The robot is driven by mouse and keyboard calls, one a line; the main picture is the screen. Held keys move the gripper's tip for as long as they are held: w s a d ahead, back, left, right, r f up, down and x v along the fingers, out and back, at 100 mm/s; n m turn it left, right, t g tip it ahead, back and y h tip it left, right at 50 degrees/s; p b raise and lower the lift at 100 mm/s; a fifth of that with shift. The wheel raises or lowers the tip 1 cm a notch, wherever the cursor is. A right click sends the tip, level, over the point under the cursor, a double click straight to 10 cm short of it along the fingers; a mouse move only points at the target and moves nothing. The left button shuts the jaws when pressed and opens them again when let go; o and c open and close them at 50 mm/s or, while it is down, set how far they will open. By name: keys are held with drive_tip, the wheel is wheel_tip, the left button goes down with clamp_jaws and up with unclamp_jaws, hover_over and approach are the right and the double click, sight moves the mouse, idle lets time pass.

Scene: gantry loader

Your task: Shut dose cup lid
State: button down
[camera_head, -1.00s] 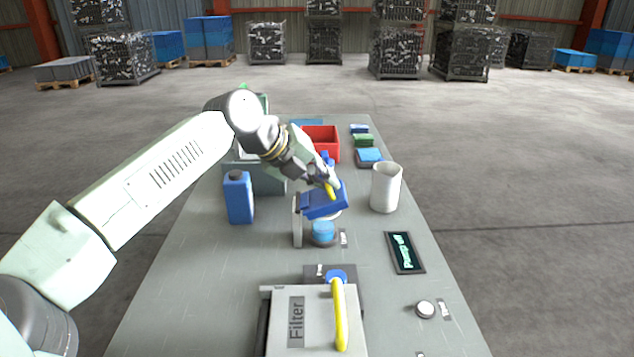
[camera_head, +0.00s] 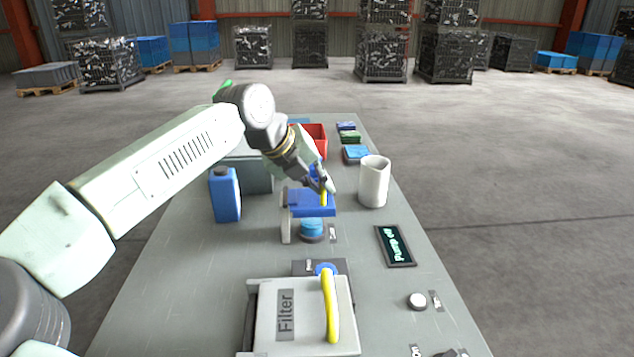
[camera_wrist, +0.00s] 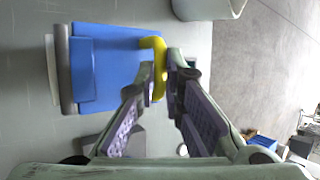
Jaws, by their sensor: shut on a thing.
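The dose cup lid is a flat blue plate (camera_head: 303,206) with a yellow handle (camera_head: 324,198) at its right end, hinged at a pale upright post (camera_head: 286,226) on the left. It lies close to level above the round blue dose cup (camera_head: 311,226), apart from it in the picture. In the wrist view the blue lid (camera_wrist: 118,65) fills the left and the cup is not clearly seen. My gripper (camera_head: 325,186) is shut on the yellow handle, which shows between the fingers in the wrist view (camera_wrist: 158,50).
A white jug (camera_head: 374,182) stands right of the lid, and a blue bottle (camera_head: 225,196) stands to the left. A filter box (camera_head: 284,312) with a yellow handle is in front. A display panel (camera_head: 395,245) lies at right. A red bin (camera_head: 317,140) is behind.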

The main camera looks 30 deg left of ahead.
drive_tip(key=shift+w+d+r, duration=0.2)
drive_tip(key=shift+w+d, duration=0.15)
drive_tip(key=shift+d, duration=0.35)
drive_tip(key=c, duration=1.7)
unclamp_jaws()
drive_tip(key=shift+w+d+f, duration=0.1)
drive_tip(key=shift+w+d, duration=0.05)
drive_tip(key=shift+s+a, duration=0.2)
drive_tip(key=shift+a, duration=0.2)
drive_tip(key=v, duration=1.2)
drive_tip(key=shift+a+f, duration=0.1)
drive_tip(key=shift+s+f, duration=0.1)
